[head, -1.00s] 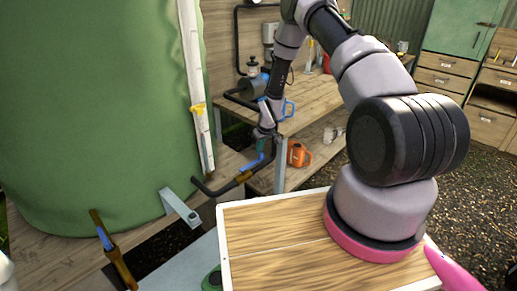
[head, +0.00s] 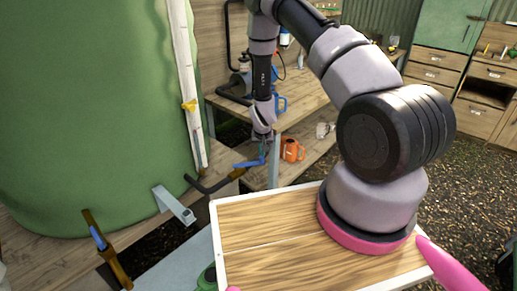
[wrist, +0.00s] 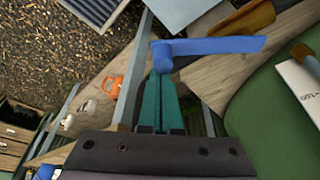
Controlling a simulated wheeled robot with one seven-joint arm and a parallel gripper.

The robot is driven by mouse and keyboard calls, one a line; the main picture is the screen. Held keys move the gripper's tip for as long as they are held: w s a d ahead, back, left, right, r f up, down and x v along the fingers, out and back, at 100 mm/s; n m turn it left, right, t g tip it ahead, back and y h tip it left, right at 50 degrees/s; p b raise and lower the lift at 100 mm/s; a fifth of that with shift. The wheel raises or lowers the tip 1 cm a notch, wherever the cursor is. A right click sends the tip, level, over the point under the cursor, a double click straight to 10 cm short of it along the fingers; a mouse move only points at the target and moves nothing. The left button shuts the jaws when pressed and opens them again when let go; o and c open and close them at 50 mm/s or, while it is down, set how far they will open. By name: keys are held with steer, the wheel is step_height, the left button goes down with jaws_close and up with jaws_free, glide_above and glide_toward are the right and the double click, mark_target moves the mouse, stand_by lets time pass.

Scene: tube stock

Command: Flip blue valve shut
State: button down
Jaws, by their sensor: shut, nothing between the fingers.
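A blue valve lever (head: 248,163) sits on a brass fitting (head: 237,173) at the end of a dark hose, right of the green tank. In the wrist view the blue lever (wrist: 215,46) lies crosswise just beyond my fingertips, with its brass fitting (wrist: 250,20) behind it. My gripper (head: 263,146) points down at the lever's right end. In the wrist view its teal fingers (wrist: 160,82) are shut together and empty, with the tips at or very near the lever's bent end; contact is not certain. A second blue handle (head: 98,238) is on a brass pipe at lower left.
The large green tank (head: 90,110) fills the left. A grey bracket (head: 173,205) juts out beside it.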

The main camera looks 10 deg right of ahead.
steer(key=s+m, duration=0.2)
steer(key=s+a+m+h, duration=0.1)
steer(key=s+m, duration=0.1)
steer(key=s+m+g, duration=0.1)
steer(key=s+m, duration=0.1)
steer(key=shift+s+a+h, duration=0.15)
steer(key=shift+a+h, duration=0.05)
steer(key=shift+h, duration=0.2)
steer(key=shift+s+a+m+g, duration=0.15)
steer(key=shift+s+a+m, duration=0.45)
steer(key=shift+s, duration=0.25)
steer(key=shift+s+a+m+g, duration=0.15)
steer(key=shift+s+a+m, duration=0.25)
steer(key=shift+s+a, duration=0.4)
steer(key=shift+s, duration=0.15)
steer(key=w+d, duration=0.2)
steer(key=d, duration=0.2)
steer(key=a+v, duration=0.1)
steer(key=v, duration=0.9)
steer(key=shift+w, duration=0.2)
